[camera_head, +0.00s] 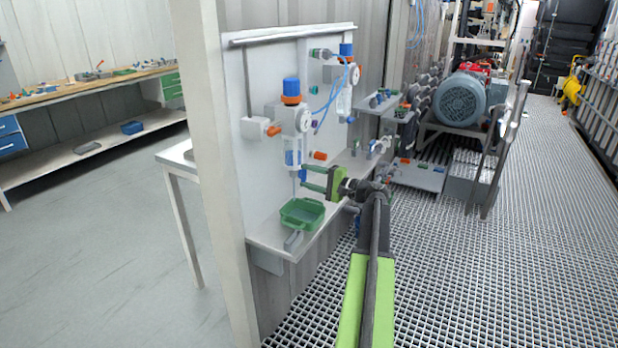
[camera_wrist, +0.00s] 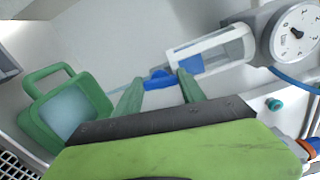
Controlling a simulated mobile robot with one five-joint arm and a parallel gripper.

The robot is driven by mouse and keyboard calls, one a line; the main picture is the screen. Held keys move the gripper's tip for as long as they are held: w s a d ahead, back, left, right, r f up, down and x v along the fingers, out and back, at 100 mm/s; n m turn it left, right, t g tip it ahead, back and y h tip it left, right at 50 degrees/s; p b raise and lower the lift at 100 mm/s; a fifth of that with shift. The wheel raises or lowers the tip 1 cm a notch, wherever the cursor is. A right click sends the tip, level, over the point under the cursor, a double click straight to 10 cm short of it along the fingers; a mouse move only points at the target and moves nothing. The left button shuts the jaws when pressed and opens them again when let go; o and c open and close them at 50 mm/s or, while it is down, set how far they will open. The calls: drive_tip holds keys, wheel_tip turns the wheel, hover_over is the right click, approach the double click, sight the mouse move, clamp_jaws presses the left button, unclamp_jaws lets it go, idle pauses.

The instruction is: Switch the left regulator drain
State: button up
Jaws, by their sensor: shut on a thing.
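The left regulator (camera_head: 289,115) hangs on the white panel, with a blue knob, an orange ring, a round gauge (camera_wrist: 297,35) and a clear bowl with blue inside (camera_head: 293,155). In the wrist view the bowl (camera_wrist: 212,55) lies sideways, and its small blue drain (camera_wrist: 158,80) sits at its end. My gripper (camera_head: 304,178) is below the bowl. In the wrist view its two green fingers (camera_wrist: 158,88) are on either side of the blue drain and shut on it. The fingers hide part of the drain. A thin tube hangs beneath it.
A green tray (camera_head: 302,214) stands on the shelf (camera_head: 265,232) below and also shows in the wrist view (camera_wrist: 28,123). A second regulator (camera_head: 345,88) with blue tubing is at the right. A pale post (camera_head: 218,150) stands at the panel's left.

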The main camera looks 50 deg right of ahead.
idle(0.3)
drive_tip(key=o, duration=1.4)
drive_tip(key=shift+c, duration=0.2)
drive_tip(key=shift+s, duration=0.1)
drive_tip(key=v, duration=1.7)
drive_tip(key=shift+s, duration=0.2)
drive_tip(key=shift+f, duration=0.1)
